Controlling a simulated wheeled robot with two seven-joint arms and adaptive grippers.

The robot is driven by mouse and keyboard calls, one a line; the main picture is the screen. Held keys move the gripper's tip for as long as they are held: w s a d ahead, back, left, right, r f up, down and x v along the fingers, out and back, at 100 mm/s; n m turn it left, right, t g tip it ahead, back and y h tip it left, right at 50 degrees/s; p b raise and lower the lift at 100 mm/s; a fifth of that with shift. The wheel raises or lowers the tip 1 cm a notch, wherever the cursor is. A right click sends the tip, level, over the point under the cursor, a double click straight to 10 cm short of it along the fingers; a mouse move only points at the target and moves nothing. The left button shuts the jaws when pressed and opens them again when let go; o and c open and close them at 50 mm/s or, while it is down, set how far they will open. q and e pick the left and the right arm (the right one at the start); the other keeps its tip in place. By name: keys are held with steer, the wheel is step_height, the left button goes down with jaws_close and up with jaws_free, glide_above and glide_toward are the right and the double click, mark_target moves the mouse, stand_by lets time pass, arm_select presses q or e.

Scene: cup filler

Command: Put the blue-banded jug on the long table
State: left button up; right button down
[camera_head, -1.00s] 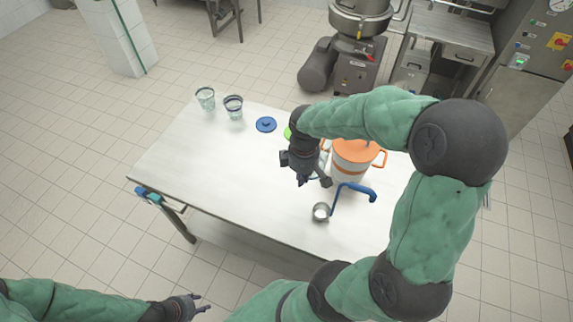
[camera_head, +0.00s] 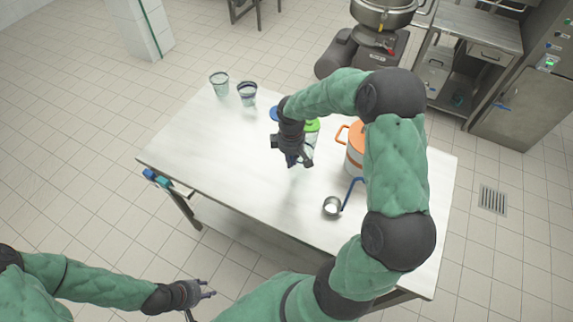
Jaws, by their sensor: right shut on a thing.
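My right gripper (camera_head: 297,161) is over the long table (camera_head: 210,150), pointing down. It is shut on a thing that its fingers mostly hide. A pale, clear vessel (camera_head: 309,141) shows just beside the fingers; I cannot tell for sure whether it is the blue-banded jug. A green lid or rim (camera_head: 313,126) shows behind it. Two clear cups stand at the table's far left: one with a pale rim (camera_head: 219,84) and one with a dark blue band (camera_head: 247,94). My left gripper (camera_head: 208,291) is open and empty, low in front of the table.
An orange-and-white pot (camera_head: 355,150) stands right of my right gripper, partly behind my arm. A ladle with a blue handle (camera_head: 333,206) lies in front of it. A blue lid (camera_head: 274,114) is partly hidden. The table's left and front-left parts are clear.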

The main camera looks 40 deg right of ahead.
steer(key=shift+w+f+b, duration=0.15)
steer(key=shift+w+f, duration=0.3)
steer(key=shift+f, duration=0.55)
steer(key=shift+w+f+b, duration=0.1)
steer(key=shift+w+f, duration=0.35)
steer(key=shift+f, duration=0.6)
steer(key=shift+w+f+b, duration=0.15)
steer(key=shift+w+f, duration=0.3)
steer(key=shift+f, duration=0.55)
steer(key=shift+f, duration=0.15)
steer(key=c, duration=1.3)
jaws_free()
steer(key=shift+r, duration=0.25)
step_height(320, 180, up, 12)
steer(key=shift+f+p, duration=0.1)
steer(key=shift+p, duration=0.7)
